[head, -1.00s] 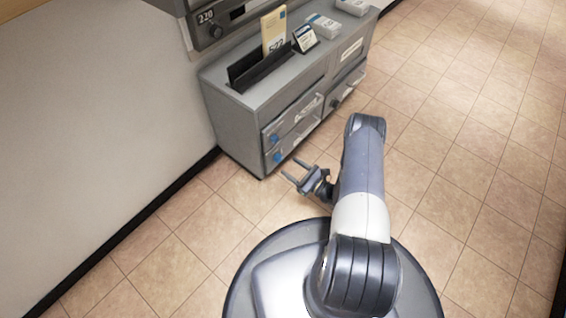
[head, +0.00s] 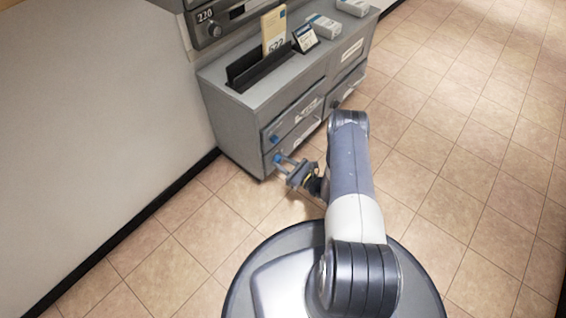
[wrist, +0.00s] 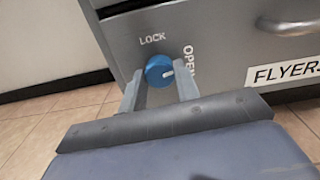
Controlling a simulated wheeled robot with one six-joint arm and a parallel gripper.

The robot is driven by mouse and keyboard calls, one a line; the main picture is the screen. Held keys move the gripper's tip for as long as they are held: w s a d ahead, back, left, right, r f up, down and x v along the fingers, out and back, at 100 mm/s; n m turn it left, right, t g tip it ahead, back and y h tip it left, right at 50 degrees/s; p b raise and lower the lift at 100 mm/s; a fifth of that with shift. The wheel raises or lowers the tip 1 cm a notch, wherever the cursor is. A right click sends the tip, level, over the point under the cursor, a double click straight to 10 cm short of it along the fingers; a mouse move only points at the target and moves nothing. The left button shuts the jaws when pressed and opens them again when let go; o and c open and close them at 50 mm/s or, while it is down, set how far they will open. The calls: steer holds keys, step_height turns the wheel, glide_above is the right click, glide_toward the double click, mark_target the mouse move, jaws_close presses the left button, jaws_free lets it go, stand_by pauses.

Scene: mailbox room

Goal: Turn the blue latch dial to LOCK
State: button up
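The blue latch dial (wrist: 159,71) is on a grey drawer front, between the printed words LOCK at upper left and OPEN at right. Its white mark points right, towards OPEN. My gripper (wrist: 161,82) is open, with one finger on each side of the dial in the wrist view. I cannot tell whether the fingers touch it. In the head view my gripper (head: 283,162) is at the lower blue dial (head: 277,157) of the cabinet's left column. Part of that lower drawer is hidden by my arm.
A second blue dial (head: 274,138) sits on the drawer just above. A drawer handle and a FLYERS label (wrist: 287,72) are to the right of the dial. The grey cabinet (head: 238,127) carries a black tray, a card and boxes. Tiled floor (head: 180,235) is clear at left.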

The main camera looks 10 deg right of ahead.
steer(key=c, duration=0.4)
steer(key=shift+c, duration=0.2)
steer(key=shift+n, duration=0.5)
steer(key=n, duration=0.4)
steer(key=shift+n, duration=0.3)
steer(key=n, duration=0.4)
steer(key=shift+n, duration=2.6)
steer(key=o, duration=1)
steer(key=shift+c, duration=0.2)
